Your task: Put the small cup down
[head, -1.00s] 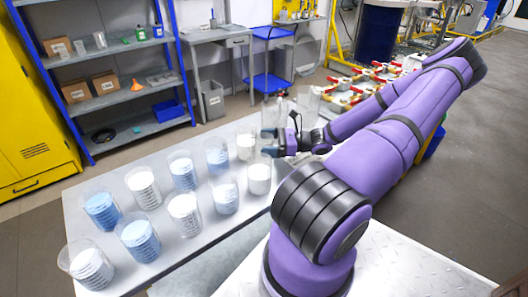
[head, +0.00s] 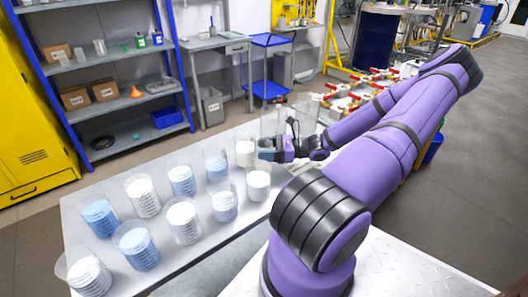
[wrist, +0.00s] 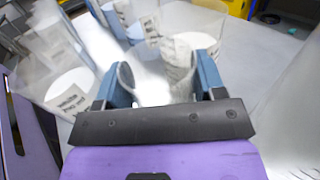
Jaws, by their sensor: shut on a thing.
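My gripper (head: 268,150) is low over the far right part of the grey table, beside the far end of the rows of cups. In the wrist view its two blue fingers (wrist: 165,82) are closed on a clear small cup (wrist: 152,88), whose curved walls show between them. Whether its base touches the table cannot be told. A labelled cup with white contents (wrist: 195,42) stands just beyond the fingers. In the head view my fingers and hand largely hide the held cup. A white-filled cup (head: 245,152) stands close left of my gripper, another (head: 258,184) nearer.
Several cups with white or blue contents (head: 138,244) stand in two rows on the table (head: 205,262). Clear empty containers (head: 306,106) stand behind my gripper. A rack with red-handled parts (head: 365,85) is farther back.

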